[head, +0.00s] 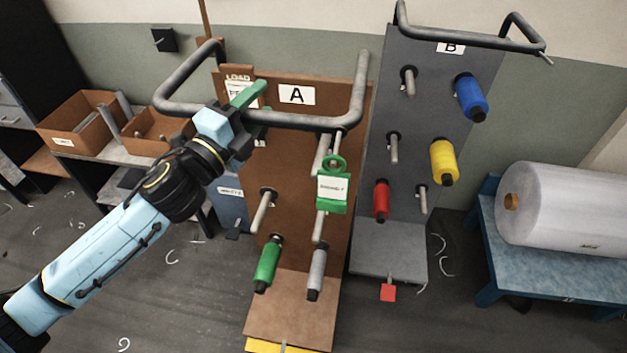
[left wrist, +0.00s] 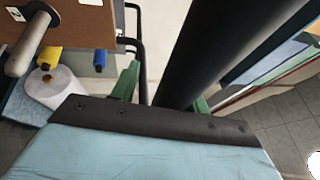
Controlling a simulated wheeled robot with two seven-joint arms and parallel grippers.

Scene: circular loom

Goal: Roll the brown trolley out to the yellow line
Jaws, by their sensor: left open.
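The brown trolley (head: 295,185), labelled A, stands in the middle of the head view. Its dark tubular handle (head: 305,122) sticks out toward me at the top. My left gripper (head: 254,108) is open at the left part of this handle's front bar. In the left wrist view its green fingers (left wrist: 163,92) lie on either side of a thick dark bar (left wrist: 215,45), seemingly the handle; contact cannot be told. A yellow strip (head: 283,347) shows at the trolley's base, cut off by the picture edge; whether it is the yellow line cannot be told. My right gripper is not in view.
A grey trolley (head: 375,240), labelled B, stands close on the right with coloured spools. A blue table (head: 510,255) with a large film roll (head: 565,210) is farther right. Cardboard boxes (head: 82,120) stand on a bench at left. Pale scraps lie on the floor.

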